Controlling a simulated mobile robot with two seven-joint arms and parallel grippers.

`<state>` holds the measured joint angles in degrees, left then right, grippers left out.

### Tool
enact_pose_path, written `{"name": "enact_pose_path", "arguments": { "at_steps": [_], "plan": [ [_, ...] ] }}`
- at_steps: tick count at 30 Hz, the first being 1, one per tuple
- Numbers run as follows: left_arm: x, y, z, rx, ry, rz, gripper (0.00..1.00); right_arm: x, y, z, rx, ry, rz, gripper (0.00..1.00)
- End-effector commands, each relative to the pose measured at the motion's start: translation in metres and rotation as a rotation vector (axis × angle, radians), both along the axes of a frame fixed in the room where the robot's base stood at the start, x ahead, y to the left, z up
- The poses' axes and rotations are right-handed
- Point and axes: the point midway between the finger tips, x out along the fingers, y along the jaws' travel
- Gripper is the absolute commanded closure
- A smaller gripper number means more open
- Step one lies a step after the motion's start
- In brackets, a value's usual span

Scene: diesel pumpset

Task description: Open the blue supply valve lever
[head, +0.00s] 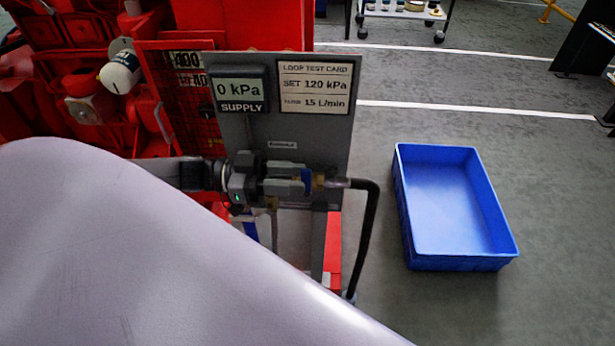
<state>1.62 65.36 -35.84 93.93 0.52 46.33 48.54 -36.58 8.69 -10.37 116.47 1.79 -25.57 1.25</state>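The supply display (240,92) on the panel reads 0 kPa. My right gripper is not in view.
A test card (314,86) on the panel reads SET 120 kPa and 15 L/min. A black hose (367,235) bends down at the right. Red machinery (85,60) stands at the left. A blue crate (455,205) sits on the floor, with free floor around it. My arm hides the lower left.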

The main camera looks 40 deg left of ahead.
Motion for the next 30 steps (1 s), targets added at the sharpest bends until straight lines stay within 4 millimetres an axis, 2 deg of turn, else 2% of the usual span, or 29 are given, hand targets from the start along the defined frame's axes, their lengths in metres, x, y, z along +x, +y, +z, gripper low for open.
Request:
{"name": "enact_pose_path", "arguments": {
  "at_steps": [3,7,17,18,21,30],
  "plan": [
    [0.009,-0.014,0.001,-0.003,-0.003,-0.001,0.66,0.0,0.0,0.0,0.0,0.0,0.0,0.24],
    [0.014,-0.023,0.001,-0.001,-0.002,0.0,0.66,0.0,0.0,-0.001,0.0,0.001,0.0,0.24],
    [0.016,-0.026,0.0,0.0,0.0,0.0,0.66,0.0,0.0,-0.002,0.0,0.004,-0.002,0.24],
    [0.016,-0.026,0.0,0.0,0.0,0.0,0.72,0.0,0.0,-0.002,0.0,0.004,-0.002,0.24],
    [0.016,-0.026,0.0,0.0,0.0,0.0,1.0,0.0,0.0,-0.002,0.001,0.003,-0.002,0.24],
    [0.016,-0.025,0.001,0.003,0.002,0.0,1.0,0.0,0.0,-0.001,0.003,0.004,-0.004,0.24]
  ]
}}
